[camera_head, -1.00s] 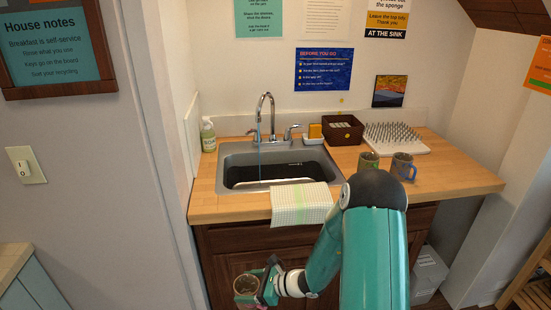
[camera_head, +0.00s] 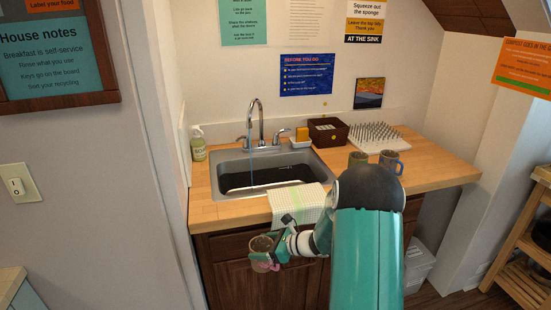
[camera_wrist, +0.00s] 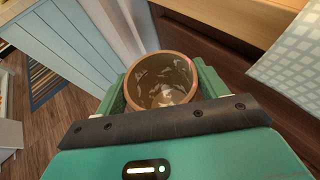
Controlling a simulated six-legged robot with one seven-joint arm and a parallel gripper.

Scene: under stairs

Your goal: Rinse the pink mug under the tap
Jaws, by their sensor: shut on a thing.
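My gripper (camera_head: 272,252) is shut on a mug (camera_head: 259,254), which it holds in front of the dark cabinet, below the counter's front edge. The mug looks brownish with some pink near my fingers. In the wrist view the mug (camera_wrist: 161,80) sits between both fingers, its opening facing the camera, with pale smears on the brown inside. The tap (camera_head: 261,122) stands behind the sink (camera_head: 212,171), up and away from the mug. A thin bluish stream of water (camera_head: 251,160) runs from the tap into the sink.
A checked cloth (camera_head: 299,206) hangs over the counter's front edge, close to the mug. Two other mugs, greenish (camera_head: 357,159) and blue-handled (camera_head: 391,163), stand to the right before a spiked drying rack (camera_head: 374,137). A soap bottle (camera_head: 198,146) stands left; bare counter (camera_head: 440,172) lies right.

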